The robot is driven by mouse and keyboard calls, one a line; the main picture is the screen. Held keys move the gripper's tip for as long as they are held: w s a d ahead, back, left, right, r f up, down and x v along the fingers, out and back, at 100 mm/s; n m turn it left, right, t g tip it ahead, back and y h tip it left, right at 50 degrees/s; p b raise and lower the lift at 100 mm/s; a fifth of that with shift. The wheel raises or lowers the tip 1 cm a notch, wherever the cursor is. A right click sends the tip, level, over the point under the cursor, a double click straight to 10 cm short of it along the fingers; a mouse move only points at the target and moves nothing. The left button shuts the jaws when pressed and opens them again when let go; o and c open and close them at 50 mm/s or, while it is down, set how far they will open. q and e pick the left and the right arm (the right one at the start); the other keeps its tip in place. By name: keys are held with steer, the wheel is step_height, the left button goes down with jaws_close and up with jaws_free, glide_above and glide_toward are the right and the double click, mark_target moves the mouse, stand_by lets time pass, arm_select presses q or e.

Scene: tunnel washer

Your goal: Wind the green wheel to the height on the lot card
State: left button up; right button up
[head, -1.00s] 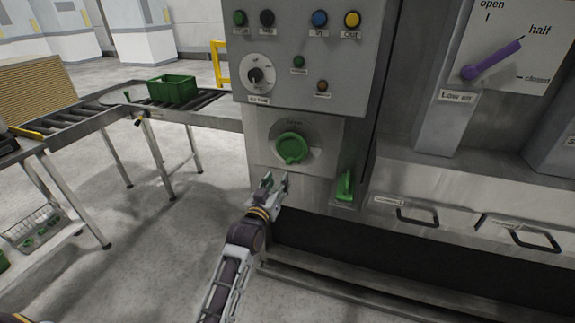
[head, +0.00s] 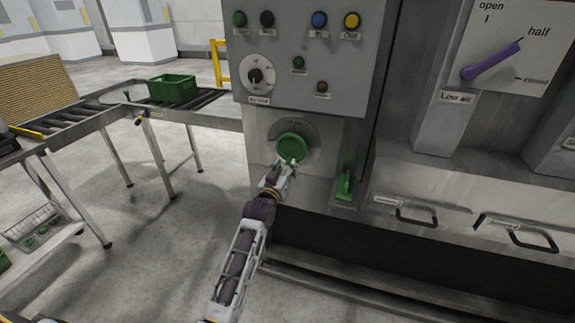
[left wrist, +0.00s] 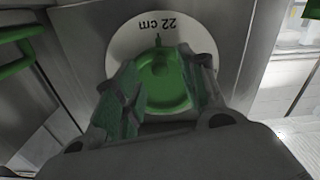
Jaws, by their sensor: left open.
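The green wheel (head: 291,147) is a round knob on a pale dial on the grey panel's lower part. In the left wrist view the wheel (left wrist: 163,85) sits before a white dial plate (left wrist: 205,42) marked "22 cm", which appears upside down. My left gripper (head: 290,165) is at the wheel's lower edge. In the left wrist view its open fingers (left wrist: 160,95) stand on either side of the wheel; I cannot tell whether they touch it. I cannot make out a lot card. My right gripper is not in view.
A green lever (head: 345,185) stands right of the wheel, close to my left gripper. Buttons and a black knob (head: 255,76) are above. A purple lever (head: 492,60) and drawer handles (head: 417,217) are at right. A green crate (head: 172,88) rests on the roller conveyor at left.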

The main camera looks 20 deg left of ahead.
arm_select(q)
steer(key=shift+w, duration=1.3)
jaws_close()
